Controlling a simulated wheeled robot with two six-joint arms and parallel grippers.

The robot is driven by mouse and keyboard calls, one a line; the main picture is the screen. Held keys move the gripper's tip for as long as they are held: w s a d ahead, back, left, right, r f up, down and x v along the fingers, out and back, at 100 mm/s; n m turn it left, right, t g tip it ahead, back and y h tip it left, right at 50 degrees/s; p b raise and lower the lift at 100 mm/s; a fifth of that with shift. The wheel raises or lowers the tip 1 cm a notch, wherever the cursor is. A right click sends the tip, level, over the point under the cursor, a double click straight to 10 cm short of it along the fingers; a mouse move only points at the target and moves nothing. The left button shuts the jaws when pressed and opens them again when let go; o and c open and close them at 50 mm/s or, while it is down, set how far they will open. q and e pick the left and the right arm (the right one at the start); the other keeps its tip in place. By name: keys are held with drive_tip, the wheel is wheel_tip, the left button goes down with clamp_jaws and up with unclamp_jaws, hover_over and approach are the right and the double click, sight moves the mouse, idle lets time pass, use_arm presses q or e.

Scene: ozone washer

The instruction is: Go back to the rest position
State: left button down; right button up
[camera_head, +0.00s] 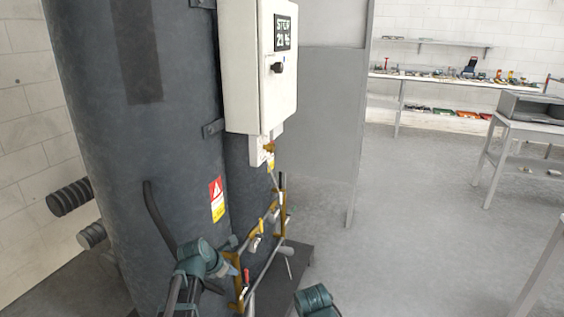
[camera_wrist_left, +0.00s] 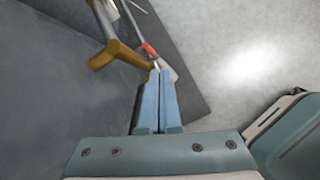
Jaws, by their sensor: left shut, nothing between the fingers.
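My left gripper (camera_head: 232,270) is low in the middle of the head view, close to the brass pipework (camera_head: 283,215) on the dark tank. In the left wrist view its two blue fingers (camera_wrist_left: 160,74) lie together, shut with nothing between them. The tips appear near a brass pipe (camera_wrist_left: 122,52) and a red valve handle (camera_wrist_left: 148,48); I cannot tell whether they touch. Part of my right arm shows at the bottom of the head view; its gripper fingers are not seen.
A big dark tank (camera_head: 140,130) fills the left, with a white control box (camera_head: 258,70) and a warning label (camera_head: 217,200). A dark base plate (camera_head: 295,262) lies under the pipework. Open grey floor (camera_head: 400,240) extends right, towards a table (camera_head: 535,130) and a workbench (camera_head: 425,79).

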use_arm(q)
drive_tip(key=s+d+r+m+g+y+p, duration=0.1)
drive_tip(key=s+d+r+m+g+p, duration=0.1)
drive_tip(key=s+d+r+m+p, duration=0.2)
drive_tip(key=s+d+r+m+g+y+p, duration=0.2)
drive_tip(key=s+d+r+m+p, duration=0.3)
drive_tip(key=s+m, duration=0.7)
drive_tip(key=s+d+r+m+g+y+p, duration=0.1)
drive_tip(key=s+d+r+m+g+p, duration=0.2)
drive_tip(key=s+r+m+p, duration=0.5)
drive_tip(key=s+d+m+p, duration=0.1)
drive_tip(key=m+p, duration=0.2)
drive_tip(key=m, duration=0.4)
drive_tip(key=shift+d+r, duration=0.3)
drive_tip(key=shift+d, duration=0.1)
use_arm(e)
wheel_tip(320, 180, up, 22)
drive_tip(key=shift+f, duration=0.15)
